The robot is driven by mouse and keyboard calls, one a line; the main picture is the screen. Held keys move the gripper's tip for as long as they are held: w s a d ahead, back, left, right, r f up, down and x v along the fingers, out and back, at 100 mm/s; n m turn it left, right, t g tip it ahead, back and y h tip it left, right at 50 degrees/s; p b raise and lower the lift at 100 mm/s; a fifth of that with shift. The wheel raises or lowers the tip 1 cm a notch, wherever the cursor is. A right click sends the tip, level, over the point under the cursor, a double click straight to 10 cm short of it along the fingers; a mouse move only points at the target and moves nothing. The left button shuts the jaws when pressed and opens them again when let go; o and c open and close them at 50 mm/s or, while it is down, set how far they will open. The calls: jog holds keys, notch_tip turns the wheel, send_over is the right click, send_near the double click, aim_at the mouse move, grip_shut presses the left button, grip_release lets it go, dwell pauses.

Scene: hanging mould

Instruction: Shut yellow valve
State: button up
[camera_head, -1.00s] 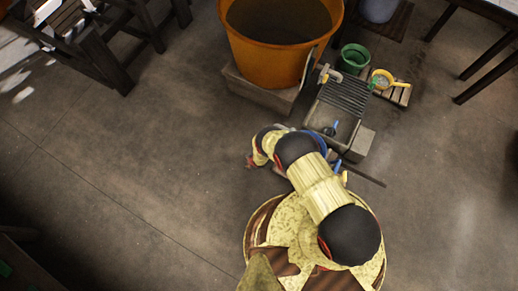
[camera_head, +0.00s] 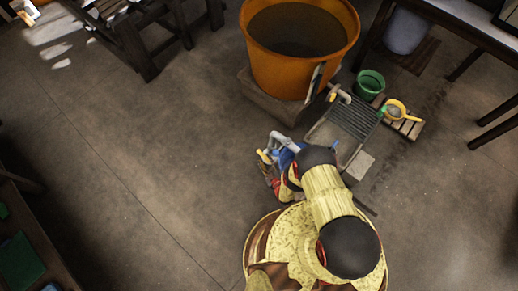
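A pale tap (camera_head: 342,94) with a small yellow handle (camera_head: 331,97), which looks like the yellow valve, juts from the lower right of the big orange tub. Its exact angle is too small to tell. My gripper (camera_head: 270,162) is at the end of my bent arm, left of the drain stand and apart from the tap. Grey, blue and yellow parts show around it. My arm hides part of it, so I cannot tell whether the fingers are open or hold anything.
The orange tub (camera_head: 262,58) stands on a stone block (camera_head: 258,97). A grated trough (camera_head: 352,122) sits below the tap. A green bucket (camera_head: 369,83) and a yellow pan (camera_head: 396,108) stand to its right.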

jog(key=b+x, duration=0.4)
jog(key=x, duration=0.7)
jog(key=shift+w, duration=0.25)
jog(key=shift+f, duration=0.1)
jog(key=shift+c, duration=0.7)
jog(key=c, duration=0.7)
grip_shut()
